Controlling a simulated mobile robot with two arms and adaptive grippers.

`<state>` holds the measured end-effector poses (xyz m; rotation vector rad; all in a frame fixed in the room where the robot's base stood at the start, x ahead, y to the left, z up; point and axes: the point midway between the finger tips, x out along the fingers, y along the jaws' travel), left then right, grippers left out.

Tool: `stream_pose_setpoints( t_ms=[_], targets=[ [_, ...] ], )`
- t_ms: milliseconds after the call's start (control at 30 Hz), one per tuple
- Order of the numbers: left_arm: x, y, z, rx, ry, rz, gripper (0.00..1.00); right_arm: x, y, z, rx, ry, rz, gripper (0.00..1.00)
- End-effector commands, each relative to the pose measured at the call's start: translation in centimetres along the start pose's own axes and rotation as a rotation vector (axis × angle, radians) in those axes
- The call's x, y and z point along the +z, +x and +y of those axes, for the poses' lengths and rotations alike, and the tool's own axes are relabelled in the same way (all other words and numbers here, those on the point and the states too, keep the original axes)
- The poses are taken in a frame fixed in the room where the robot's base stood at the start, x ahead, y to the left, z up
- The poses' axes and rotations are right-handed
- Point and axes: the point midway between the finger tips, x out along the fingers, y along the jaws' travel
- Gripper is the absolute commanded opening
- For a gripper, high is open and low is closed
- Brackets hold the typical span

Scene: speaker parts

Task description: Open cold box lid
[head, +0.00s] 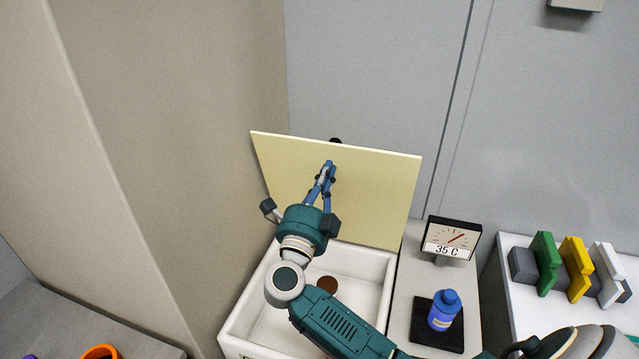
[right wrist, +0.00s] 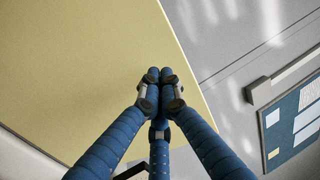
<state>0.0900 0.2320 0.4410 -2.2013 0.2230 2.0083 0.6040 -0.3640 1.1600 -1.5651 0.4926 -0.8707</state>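The pale yellow cold box lid (head: 375,190) stands raised, nearly upright, at the back of the white cold box (head: 240,318). The box is open at the top, and a brown round thing (head: 327,284) shows inside. A dark knob (head: 336,141) peeks over the lid's top edge. My right gripper (head: 329,166) is in front of the lid's inner face, close to it; I cannot tell whether it touches. In the right wrist view its blue fingers (right wrist: 160,75) are together with nothing seen between them, and the lid (right wrist: 80,70) fills the left. My left gripper is not in view.
Right of the box stand a dial display (head: 452,238) reading 35 C and a blue bottle (head: 444,311) on a black pad. Farther right, a white surface (head: 520,325) holds green, yellow and grey blocks. A beige wall (head: 180,130) rises close on the left.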

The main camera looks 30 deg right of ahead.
Motion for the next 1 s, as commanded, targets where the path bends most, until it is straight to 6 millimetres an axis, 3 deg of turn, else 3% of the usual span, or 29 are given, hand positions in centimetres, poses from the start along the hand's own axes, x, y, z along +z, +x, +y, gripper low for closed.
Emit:
stream_pose_setpoints(
  t_ms=[200, 667, 767, 1000],
  targets=[
    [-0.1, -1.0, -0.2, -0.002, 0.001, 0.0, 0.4, 0.0, 2.0, -0.1, -0.001, 0.0, 0.0, 0.0],
    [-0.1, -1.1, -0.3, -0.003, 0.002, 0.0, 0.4, 0.0, 2.7, 0.0, -0.001, 0.0, 0.0, 0.0],
    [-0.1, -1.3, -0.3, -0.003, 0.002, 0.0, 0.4, 0.0, 4.4, -0.2, -0.002, 0.0, 0.003, 0.0],
    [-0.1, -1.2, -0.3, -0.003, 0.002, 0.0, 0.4, 0.0, 11.3, 0.3, -0.003, 0.001, 0.005, 0.0]
  ],
)
